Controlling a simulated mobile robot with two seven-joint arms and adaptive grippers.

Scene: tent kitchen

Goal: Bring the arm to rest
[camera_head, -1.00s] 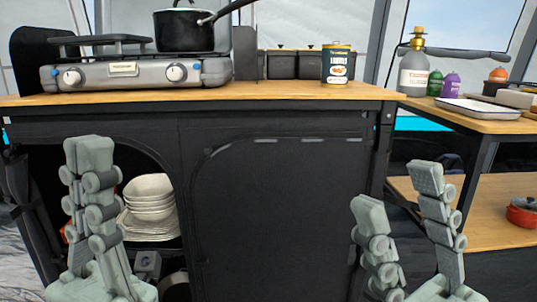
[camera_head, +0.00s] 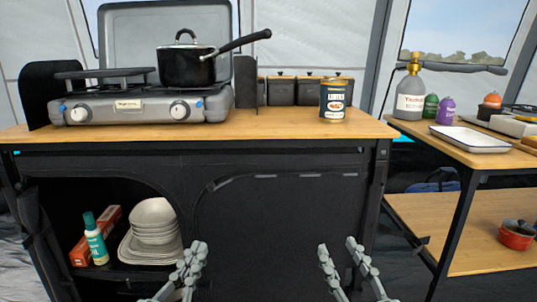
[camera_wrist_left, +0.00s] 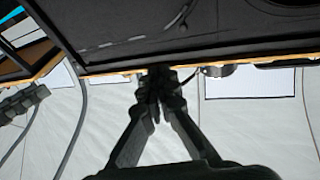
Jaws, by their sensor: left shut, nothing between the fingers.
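My left gripper (camera_head: 196,246) is low in the head view, in front of the black cabinet below the counter, near the shelf opening. Its fingers are together and hold nothing. In the left wrist view its fingertips (camera_wrist_left: 159,74) meet near the centre. My right gripper (camera_head: 338,246) is to the right, in front of the cabinet's dark front panel (camera_head: 280,225). Its two fingers stand apart with nothing visible between them. The lower parts of both grippers run out of the bottom of the head view.
The wooden counter (camera_head: 285,126) carries a stove (camera_head: 140,106), a black pot (camera_head: 186,68) and a can (camera_head: 333,101). White bowls (camera_head: 153,220) and a green-capped bottle (camera_head: 95,240) sit in the open cabinet. A side table (camera_head: 440,132) stands at right, with a red pot (camera_head: 516,236) on its lower shelf.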

